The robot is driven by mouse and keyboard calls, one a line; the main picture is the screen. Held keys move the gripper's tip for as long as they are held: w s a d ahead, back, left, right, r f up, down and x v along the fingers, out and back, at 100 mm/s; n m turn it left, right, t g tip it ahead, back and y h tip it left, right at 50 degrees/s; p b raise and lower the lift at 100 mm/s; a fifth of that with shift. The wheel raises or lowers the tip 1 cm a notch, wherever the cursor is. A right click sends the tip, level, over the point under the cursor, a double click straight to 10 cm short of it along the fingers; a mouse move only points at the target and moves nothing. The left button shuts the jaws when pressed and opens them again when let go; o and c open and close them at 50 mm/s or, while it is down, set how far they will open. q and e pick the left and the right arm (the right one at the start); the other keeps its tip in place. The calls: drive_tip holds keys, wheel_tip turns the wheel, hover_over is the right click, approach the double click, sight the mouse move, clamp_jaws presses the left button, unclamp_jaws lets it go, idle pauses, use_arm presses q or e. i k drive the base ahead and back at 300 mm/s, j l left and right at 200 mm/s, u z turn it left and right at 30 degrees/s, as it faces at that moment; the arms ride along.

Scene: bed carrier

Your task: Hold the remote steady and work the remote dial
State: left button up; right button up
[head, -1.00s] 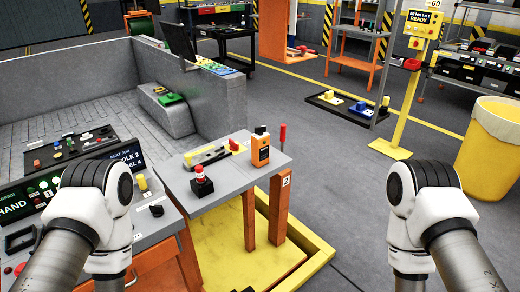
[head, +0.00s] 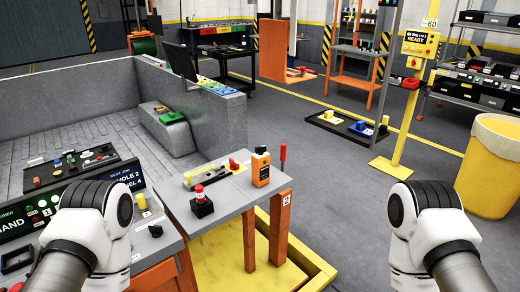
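An orange and black handheld device (head: 261,168), which looks like the remote, stands upright on the small grey table (head: 228,196) near its far right corner. Its dial is too small to make out. My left arm comes in at the lower left and my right arm at the lower right. Only their white wrist joints and grey links show, and neither gripper is in view. Nothing of mine touches the device.
A red-topped black button box (head: 201,202) and a grey-yellow tool with a red end (head: 212,173) share the table. A control panel (head: 40,208) stands left. A yellow bin (head: 488,165) and yellow post (head: 403,118) stand right. Floor between table and post is clear.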

sight(260, 151)
drive_tip(key=i+l+u, duration=0.35)
drive_tip(key=i+l, duration=0.25)
drive_tip(key=l, duration=0.15)
drive_tip(key=i+l+u, duration=0.2)
drive_tip(key=l, duration=0.2)
drive_tip(key=i+l+u, duration=0.15)
drive_tip(key=i+l, duration=0.15)
drive_tip(key=l, duration=0.15)
